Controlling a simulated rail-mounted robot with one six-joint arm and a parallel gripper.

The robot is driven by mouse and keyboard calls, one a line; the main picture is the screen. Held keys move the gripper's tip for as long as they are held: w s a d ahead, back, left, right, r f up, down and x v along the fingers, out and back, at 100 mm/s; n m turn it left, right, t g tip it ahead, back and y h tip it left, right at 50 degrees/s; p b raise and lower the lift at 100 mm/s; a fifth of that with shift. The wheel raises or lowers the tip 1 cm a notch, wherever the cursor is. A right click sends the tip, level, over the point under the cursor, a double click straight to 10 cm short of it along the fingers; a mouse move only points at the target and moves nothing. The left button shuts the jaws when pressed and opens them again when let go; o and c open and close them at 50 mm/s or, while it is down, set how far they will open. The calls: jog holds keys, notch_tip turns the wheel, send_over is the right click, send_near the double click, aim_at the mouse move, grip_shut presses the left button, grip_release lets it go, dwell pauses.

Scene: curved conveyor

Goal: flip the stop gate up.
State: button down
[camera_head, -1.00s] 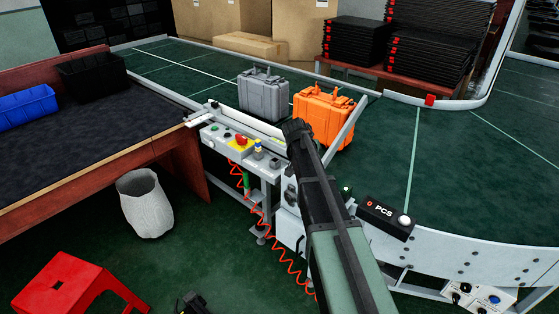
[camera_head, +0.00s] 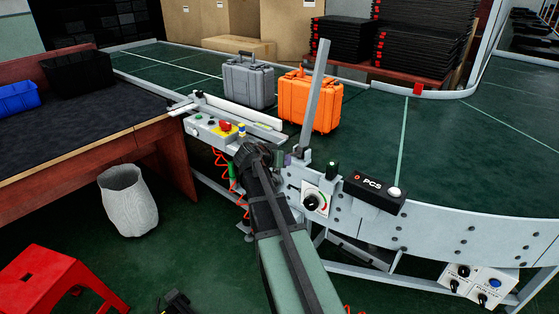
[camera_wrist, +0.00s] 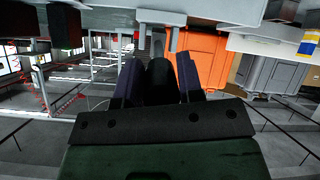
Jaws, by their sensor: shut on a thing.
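The stop gate (camera_head: 315,95) is a long grey bar at the near edge of the conveyor. In the head view it stands nearly upright, leaning slightly right, with its lower end at the conveyor's side rail. My gripper (camera_head: 287,160) is low beside the gate's foot, partly hidden behind my wrist. In the wrist view my gripper (camera_wrist: 158,65) has its two dark fingers on either side of a black round handle (camera_wrist: 158,82) and is shut on it. The handle appears to belong to the gate; their joint is hidden.
An orange case (camera_head: 308,102) and a grey case (camera_head: 249,84) stand on the green belt behind the gate. A button panel (camera_head: 213,128) is left of my gripper; a PCS box (camera_head: 373,191) and a dial (camera_head: 315,201) are right. The belt right of the gate is clear.

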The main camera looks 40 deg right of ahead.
jog(key=shift+a+f, duration=0.1)
jog(key=shift+f, duration=0.4)
jog(key=c, duration=0.8)
grip_release()
jog(key=shift+w, duration=0.1)
jog(key=p+v, duration=0.5)
jog(key=v, duration=0.5)
jog(key=shift+a+r, duration=0.25)
jog(key=shift+a, duration=0.05)
